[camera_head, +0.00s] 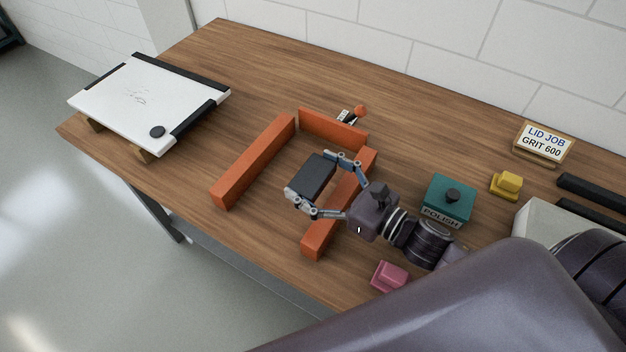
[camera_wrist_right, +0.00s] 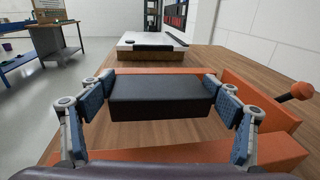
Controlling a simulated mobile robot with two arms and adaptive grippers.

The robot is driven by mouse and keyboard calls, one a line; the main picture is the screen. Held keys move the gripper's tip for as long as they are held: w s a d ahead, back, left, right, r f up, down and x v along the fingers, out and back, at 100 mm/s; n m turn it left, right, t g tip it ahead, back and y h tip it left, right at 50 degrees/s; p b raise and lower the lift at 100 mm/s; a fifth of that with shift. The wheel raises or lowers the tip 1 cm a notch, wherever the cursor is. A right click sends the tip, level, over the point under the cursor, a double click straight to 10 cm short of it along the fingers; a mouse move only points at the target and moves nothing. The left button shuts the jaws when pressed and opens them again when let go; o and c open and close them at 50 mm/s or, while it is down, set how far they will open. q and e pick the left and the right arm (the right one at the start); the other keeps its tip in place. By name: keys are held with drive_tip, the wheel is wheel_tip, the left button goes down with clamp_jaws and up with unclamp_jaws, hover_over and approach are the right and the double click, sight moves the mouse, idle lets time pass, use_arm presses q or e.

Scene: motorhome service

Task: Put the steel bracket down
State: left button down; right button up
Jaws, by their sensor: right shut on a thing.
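My right gripper (camera_head: 325,188) is shut on a dark grey, nearly black block (camera_head: 309,176), with a finger on each side of it. The right wrist view shows the same block (camera_wrist_right: 160,97) level between the blue-padded fingers. It looks like a plain block, and I see nothing shaped like a steel bracket. The block is over the space inside a U of orange bars (camera_head: 253,161); whether it touches the table is unclear. My right wrist crosses over the right-hand orange bar (camera_head: 318,238). My left gripper is not in view.
A scratched white panel (camera_head: 135,100) lies at the table's left end. A teal polish box (camera_head: 447,199), yellow block (camera_head: 506,186), pink block (camera_head: 390,275) and "LID JOB GRIT 600" sign (camera_head: 543,143) are right. The back middle is bare wood.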

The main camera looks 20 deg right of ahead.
sight(313, 185)
wheel_tip(313, 185, down, 2)
drive_tip(key=shift+f, duration=0.15)
drive_tip(key=shift+f, duration=0.1)
drive_tip(key=shift+f+b, duration=0.5)
drive_tip(key=shift+f, duration=0.05)
drive_tip(key=shift+c, duration=0.2)
drive_tip(key=o, duration=1.7)
drive_tip(key=shift+c, duration=0.2)
